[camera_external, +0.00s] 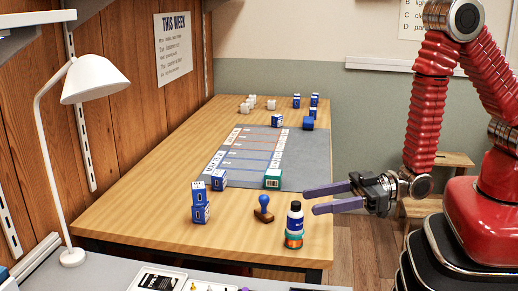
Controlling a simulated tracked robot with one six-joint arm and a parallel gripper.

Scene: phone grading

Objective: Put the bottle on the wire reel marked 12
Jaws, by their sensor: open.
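My gripper (311,200) has purple fingers spread apart and is empty. Its fingertips point left, just right of the bottle's upper part, with no clear contact.
A blue-handled stamp (263,208) stands left of the bottle. Blue-and-white boxes (200,205) are stacked at the front left. A white lamp (92,80) stands at left. Small boxes and white pieces sit at the back.

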